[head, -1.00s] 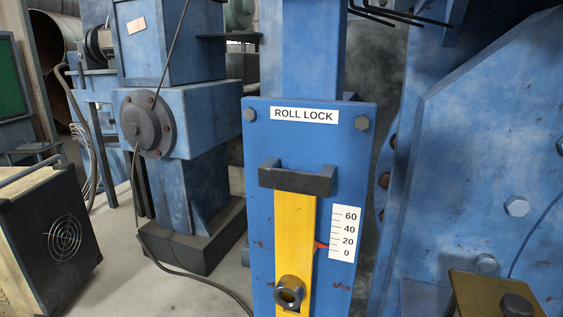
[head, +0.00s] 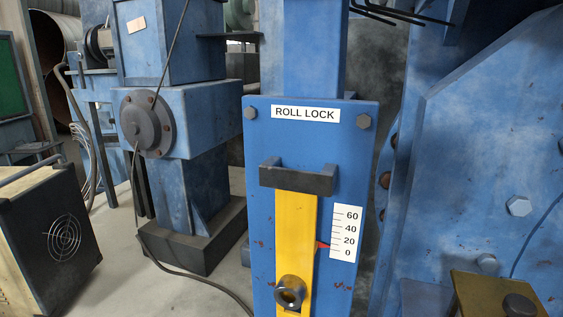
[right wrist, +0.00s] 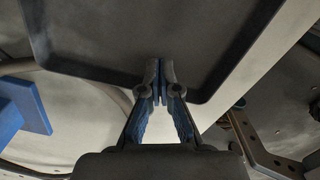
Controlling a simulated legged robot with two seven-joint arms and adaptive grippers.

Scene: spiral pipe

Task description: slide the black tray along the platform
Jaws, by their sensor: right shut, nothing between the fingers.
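A black tray (right wrist: 95,40) with a raised rim fills the upper middle of the right wrist view. My right gripper (right wrist: 161,72) is shut, with its two blue-padded fingers together and nothing between them. Its fingertips overlap the tray's near edge in the picture; I cannot tell whether they touch it. A pale surface (right wrist: 245,85) runs along the tray's right side; I cannot tell whether it is the platform. The head view shows neither the tray nor either gripper.
In the head view a blue post with a ROLL LOCK plate (head: 305,114) and yellow slide (head: 295,235) stands in the middle. A large blue machine (head: 480,130) fills the right. A dark box (head: 50,240) stands at the lower left, with floor between.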

